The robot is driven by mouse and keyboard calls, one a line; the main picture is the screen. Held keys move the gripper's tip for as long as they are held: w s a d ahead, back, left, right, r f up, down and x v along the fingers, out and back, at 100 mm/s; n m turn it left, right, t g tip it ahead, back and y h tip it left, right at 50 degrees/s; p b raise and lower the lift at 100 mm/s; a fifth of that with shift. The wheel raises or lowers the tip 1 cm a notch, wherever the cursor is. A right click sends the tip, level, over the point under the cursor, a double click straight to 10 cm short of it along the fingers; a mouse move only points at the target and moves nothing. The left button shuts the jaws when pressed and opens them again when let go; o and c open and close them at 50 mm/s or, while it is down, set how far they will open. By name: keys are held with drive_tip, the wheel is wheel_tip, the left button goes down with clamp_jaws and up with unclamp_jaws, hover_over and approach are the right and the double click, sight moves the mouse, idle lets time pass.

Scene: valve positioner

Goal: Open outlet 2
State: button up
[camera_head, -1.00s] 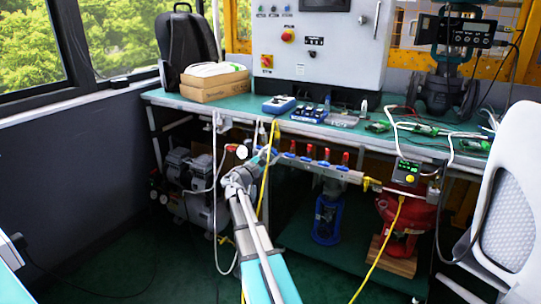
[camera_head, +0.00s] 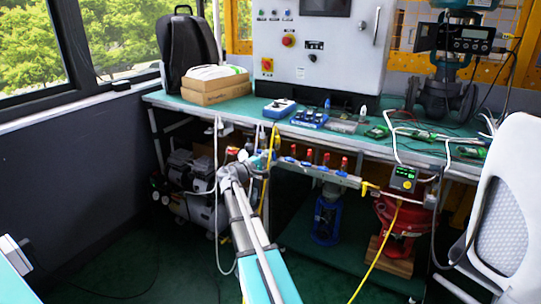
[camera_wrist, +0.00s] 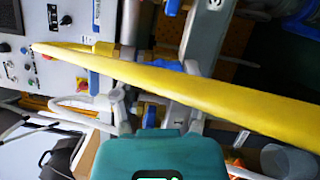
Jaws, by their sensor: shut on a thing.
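A grey outlet manifold (camera_head: 318,168) runs under the front edge of the green bench, with several red-handled valves (camera_head: 309,157) standing along it. My gripper (camera_head: 258,154) is at the manifold's left end, left of the red handles. In the wrist view my gripper (camera_wrist: 152,112) is shut on a small blue part (camera_wrist: 150,117), which looks like a valve handle. A yellow hose (camera_wrist: 190,84) crosses in front of the manifold and hides much of it. No outlet numbers are readable, so I cannot tell which valve is outlet 2.
A yellow cable (camera_head: 379,249) hangs from a small black box (camera_head: 403,180) at the manifold's right end. White hoses hang left of my arm. A white chair (camera_head: 503,215) stands at the right. A compressor (camera_head: 190,178) sits under the bench.

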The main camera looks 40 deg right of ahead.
drive_tip(key=shift+r+m+y+p, duration=0.1)
drive_tip(key=shift+m+y+p, duration=0.5)
drive_tip(key=shift+m, duration=0.7)
drive_tip(key=o, duration=1.2)
drive_tip(key=shift+c, duration=0.2)
drive_tip(key=a, duration=1.2)
